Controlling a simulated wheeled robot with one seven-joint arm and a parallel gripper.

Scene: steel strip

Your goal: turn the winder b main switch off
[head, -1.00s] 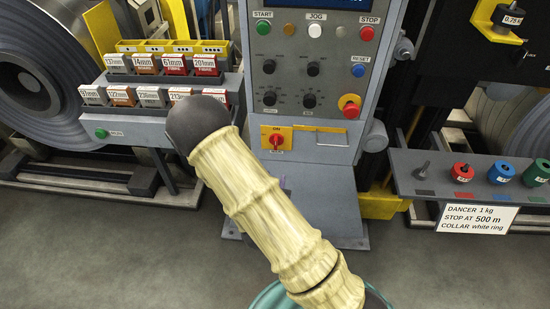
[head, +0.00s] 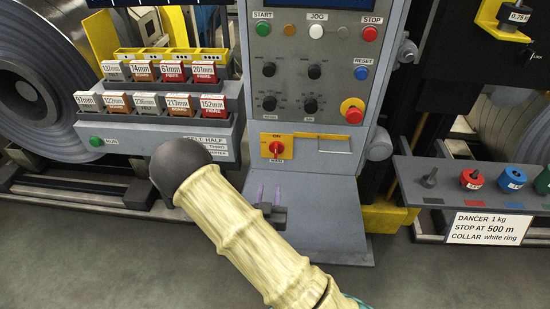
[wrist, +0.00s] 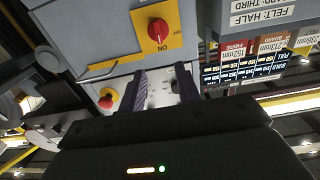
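The main switch (head: 276,148) is a red knob on a yellow plate, low on the left of the grey control panel. Its handle looks upright, in line with the ON label above it. It also shows in the wrist view (wrist: 158,32), beyond the fingertips, where ON reads upside down. My gripper (head: 269,194) is below the switch, in front of the cabinet's lower part, apart from the knob. In the wrist view my gripper (wrist: 161,76) has its two purplish fingers spread, with nothing between them. My forearm hides part of the cabinet's lower left.
A red emergency button (head: 352,110) on yellow sits up and right of the switch. A rack of labelled boxes (head: 168,88) stands left, above a green RUN button (head: 96,142). A shelf with coloured weights (head: 472,179) is at right.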

